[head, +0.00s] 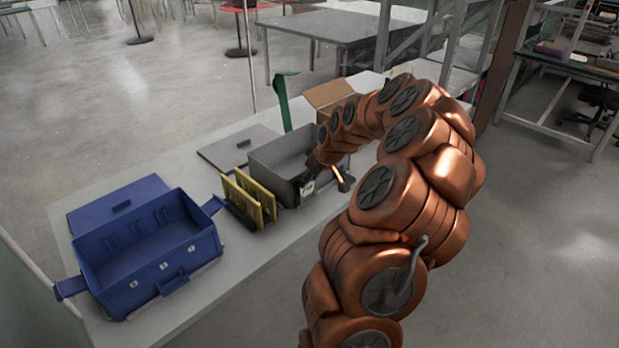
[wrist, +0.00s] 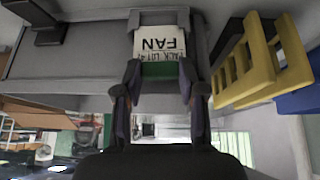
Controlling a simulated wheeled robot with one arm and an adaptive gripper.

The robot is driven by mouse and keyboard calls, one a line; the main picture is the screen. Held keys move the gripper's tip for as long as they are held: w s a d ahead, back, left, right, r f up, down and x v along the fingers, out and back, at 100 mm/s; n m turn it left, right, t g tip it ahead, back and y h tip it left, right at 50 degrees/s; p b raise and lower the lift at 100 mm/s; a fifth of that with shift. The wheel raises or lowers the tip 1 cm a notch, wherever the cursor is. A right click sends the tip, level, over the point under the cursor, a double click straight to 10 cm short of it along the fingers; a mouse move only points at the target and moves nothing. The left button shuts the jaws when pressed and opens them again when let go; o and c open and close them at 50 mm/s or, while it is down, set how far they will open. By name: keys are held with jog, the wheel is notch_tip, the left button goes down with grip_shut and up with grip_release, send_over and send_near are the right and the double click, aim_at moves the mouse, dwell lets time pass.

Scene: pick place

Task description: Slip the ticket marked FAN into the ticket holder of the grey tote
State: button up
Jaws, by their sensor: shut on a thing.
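The ticket marked FAN (wrist: 160,43) is white with a green end and reads upside down in the wrist view. My gripper (wrist: 160,76) is shut on its green end. The ticket's white part lies within the dark frame of the ticket holder (wrist: 201,45) on the grey tote (wrist: 60,68); how deep it sits I cannot tell. In the head view the grey tote (head: 268,158) stands open on the table, and my gripper (head: 311,184) is at its front wall. A small white patch of the ticket shows there; its text is unreadable.
A yellow rack (head: 243,198) stands close left of the grey tote, and it also shows in the wrist view (wrist: 245,72). A blue tote (head: 150,262) is further left. A flat grey lid (head: 225,150), a green upright piece (head: 282,105) and a cardboard box (head: 328,94) are behind.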

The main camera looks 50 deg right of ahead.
jog(key=shift+f+b, duration=0.85)
jog(key=shift+b, duration=0.35)
dwell(1.1)
jog(key=o, duration=1.3)
jog(key=shift+c, duration=0.2)
jog(key=shift+c, duration=0.5)
jog(key=shift+r, duration=0.15)
notch_tip(320, 180, up, 8)
jog(key=shift+p, duration=0.3)
dwell(0.4)
dwell(0.5)
